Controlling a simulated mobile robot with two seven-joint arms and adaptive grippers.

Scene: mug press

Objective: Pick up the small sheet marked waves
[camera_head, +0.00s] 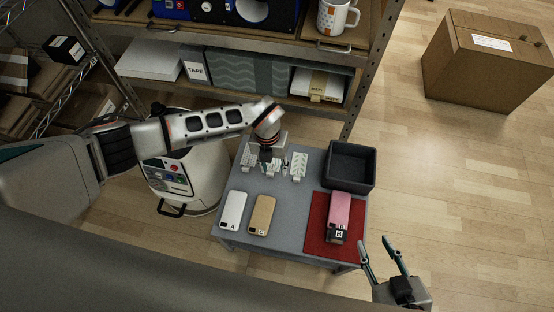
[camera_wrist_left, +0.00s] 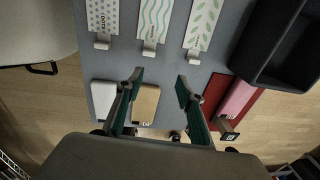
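The small waves sheet (camera_wrist_left: 155,20), white with wavy green lines, lies on the grey table (camera_wrist_left: 125,62) between a dotted sheet (camera_wrist_left: 102,15) and a leaf-patterned sheet (camera_wrist_left: 203,24). A small tab shows at its near end. In the head view my left arm and gripper hide most of it. My left gripper (camera_wrist_left: 160,76) is open and empty; in the wrist view its fingertips appear below the sheet, apart from it. In the head view it (camera_head: 272,158) is over the back of the table. My right gripper (camera_head: 378,242) is open and empty, off the table's right front corner.
A white case (camera_head: 233,208) marked A and a tan case (camera_head: 262,212) lie at the front left. A pink case (camera_head: 340,208) lies on a red mat (camera_head: 316,240). A black bin (camera_head: 350,165) stands at the right back. A shelf (camera_head: 240,95) rises behind the table.

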